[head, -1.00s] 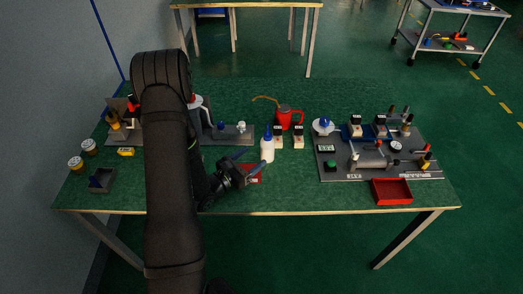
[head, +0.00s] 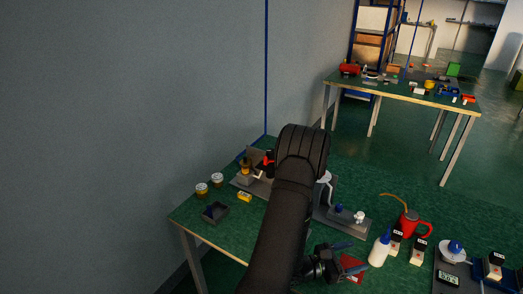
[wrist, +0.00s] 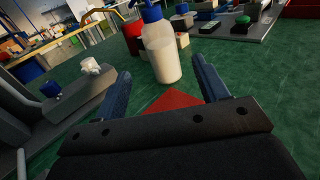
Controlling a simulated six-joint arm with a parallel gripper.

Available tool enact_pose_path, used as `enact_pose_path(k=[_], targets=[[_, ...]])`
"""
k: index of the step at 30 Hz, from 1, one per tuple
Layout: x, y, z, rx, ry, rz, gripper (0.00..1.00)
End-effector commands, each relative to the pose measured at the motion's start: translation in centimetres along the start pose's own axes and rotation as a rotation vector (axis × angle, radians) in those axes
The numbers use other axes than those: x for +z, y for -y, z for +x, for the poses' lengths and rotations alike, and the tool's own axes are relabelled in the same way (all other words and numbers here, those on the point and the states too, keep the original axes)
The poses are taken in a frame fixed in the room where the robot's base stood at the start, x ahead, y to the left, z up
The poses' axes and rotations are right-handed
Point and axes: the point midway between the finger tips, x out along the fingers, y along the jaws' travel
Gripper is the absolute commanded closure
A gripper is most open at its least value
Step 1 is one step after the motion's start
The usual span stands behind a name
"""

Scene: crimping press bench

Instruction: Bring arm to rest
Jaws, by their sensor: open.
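My gripper (head: 338,260) is open and empty, low over the front of the green bench in the head view. In the wrist view its two blue-grey fingers (wrist: 163,90) stand wide apart with nothing between them but bench and a red card beyond. The red card (wrist: 172,101) lies flat on the bench; it also shows in the head view (head: 352,268). A white bottle with a blue cap (wrist: 161,50) stands upright just past the fingers, apart from them. My arm hides part of the bench's middle left.
A red oil can (head: 409,222) stands behind the bottle. A grey plate with a press (head: 340,222) is left of it. A small dark tray (head: 215,212), two jars (head: 209,185) and a yellow block (head: 244,197) sit at the left. The wall borders the bench's left side.

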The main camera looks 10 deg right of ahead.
Motion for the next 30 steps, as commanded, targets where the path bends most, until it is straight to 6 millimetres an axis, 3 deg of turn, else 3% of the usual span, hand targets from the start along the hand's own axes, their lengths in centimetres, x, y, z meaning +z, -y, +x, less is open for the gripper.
enact_pose_path(k=[16, 24, 30], targets=[[0.1, 0.2, 10.5, -0.004, 0.002, 0.002, 0.33], [2.5, 0.0, 10.2, 0.000, 0.001, 0.002, 0.33], [3.2, 0.0, 10.2, 0.000, 0.001, 0.000, 0.33]])
